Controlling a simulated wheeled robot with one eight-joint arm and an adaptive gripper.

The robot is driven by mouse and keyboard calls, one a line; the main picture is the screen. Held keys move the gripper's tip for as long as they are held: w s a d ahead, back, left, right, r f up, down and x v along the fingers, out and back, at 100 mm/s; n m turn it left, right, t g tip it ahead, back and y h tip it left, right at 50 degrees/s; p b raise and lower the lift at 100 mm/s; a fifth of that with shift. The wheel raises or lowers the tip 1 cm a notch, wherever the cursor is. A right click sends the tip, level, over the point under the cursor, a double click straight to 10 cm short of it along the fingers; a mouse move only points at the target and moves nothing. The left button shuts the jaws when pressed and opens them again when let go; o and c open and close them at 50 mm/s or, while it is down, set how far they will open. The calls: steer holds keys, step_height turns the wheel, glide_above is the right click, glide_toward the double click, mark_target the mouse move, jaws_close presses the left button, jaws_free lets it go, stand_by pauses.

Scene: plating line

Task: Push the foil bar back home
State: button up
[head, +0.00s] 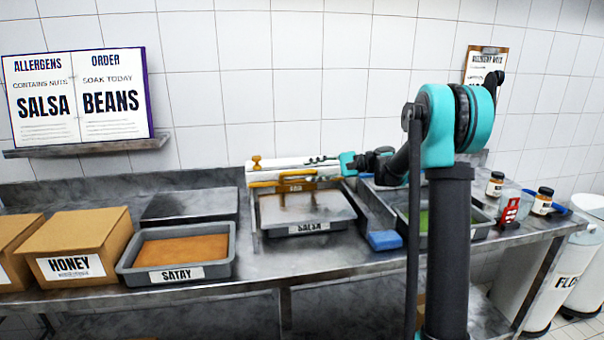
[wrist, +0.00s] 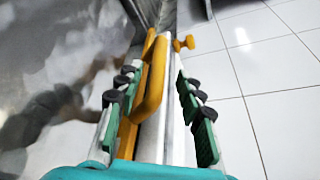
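The foil bar, an orange bar with a raised handle (head: 283,182), lies along the front of a long white rail or box (head: 290,163) behind the salsa pan. A yellow knob (head: 256,162) is at the left end of the white part. My gripper (head: 318,160) reaches in from the right, at the bar's height. In the wrist view the orange bar (wrist: 152,95) and the white strip run between the spread fingers of my gripper (wrist: 157,85); a gap shows on the right side. I cannot tell whether the left finger touches the bar.
The lidded salsa pan (head: 310,229) stands in front of the bar. The satay pan (head: 150,276) and honey box (head: 85,250) are to the left. A pan with green contents (head: 470,234), a blue object (head: 384,240) and jars (head: 543,200) are to the right. A tiled wall is behind.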

steer(key=v, duration=0.7)
steer(key=shift+d, duration=0.1)
